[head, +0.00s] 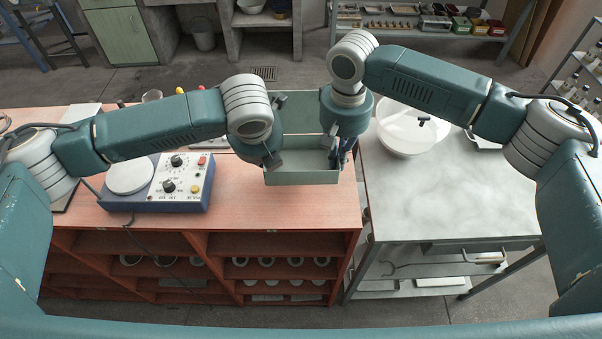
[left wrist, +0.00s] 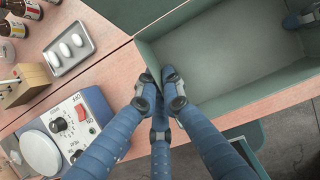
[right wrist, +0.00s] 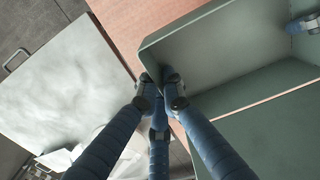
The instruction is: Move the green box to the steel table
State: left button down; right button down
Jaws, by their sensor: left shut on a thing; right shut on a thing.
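The green box (head: 302,177) is an open, grey-green, rectangular bin over the reddish wooden bench, near its right end. My left gripper (left wrist: 160,90) is shut on the box's wall at its left side. My right gripper (right wrist: 162,88) is shut on the box's wall at its right side. In the wrist views the box interior looks empty except for the opposite gripper's fingertip. I cannot tell whether the box's underside touches the bench. The steel table (head: 440,205) stands directly to the right of the bench.
A white bowl (head: 405,128) sits on the steel table's far left part; the table's front is clear. A blue device with knobs (head: 165,182) stands left of the box. A small tray with white ovals (left wrist: 69,49) and bottles are also on the bench.

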aim_at(490, 182)
jog(key=k+l, duration=0.1)
jog(key=l, duration=0.25)
jog(key=k+l, duration=0.15)
jog(key=l, duration=0.2)
jog(key=i+l, duration=0.1)
jog(key=l, duration=1.7)
jog(key=i+l, duration=0.3)
